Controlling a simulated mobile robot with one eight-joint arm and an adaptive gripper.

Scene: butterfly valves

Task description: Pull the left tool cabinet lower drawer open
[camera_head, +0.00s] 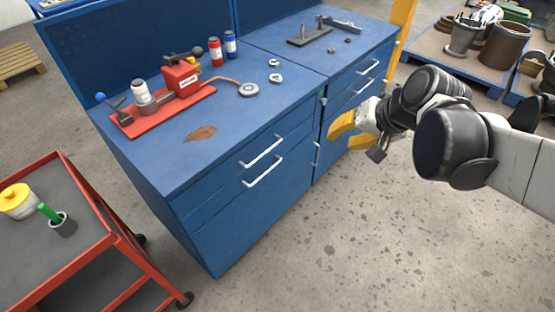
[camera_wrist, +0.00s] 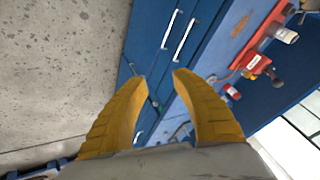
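The left tool cabinet (camera_head: 240,222) is blue, with two drawers in its front. The lower drawer's white bar handle (camera_head: 263,171) sits just below the upper drawer's white handle (camera_head: 261,151); both drawers look shut. The wrist view shows the lower handle (camera_wrist: 171,29) and the upper handle (camera_wrist: 184,40) beyond my fingertips. My gripper (camera_head: 341,137) has yellow fingers and is to the right of these handles, apart from them, in front of the right cabinet. In the wrist view my gripper (camera_wrist: 159,76) is open, with nothing between its fingers.
The right blue cabinet (camera_head: 341,84) adjoins, with its own white handles. A red vise-like assembly (camera_head: 183,77), bottles and small parts stand on the left top. A red cart (camera_head: 105,240) stands at the lower left. The speckled floor (camera_head: 370,240) before the cabinets is clear.

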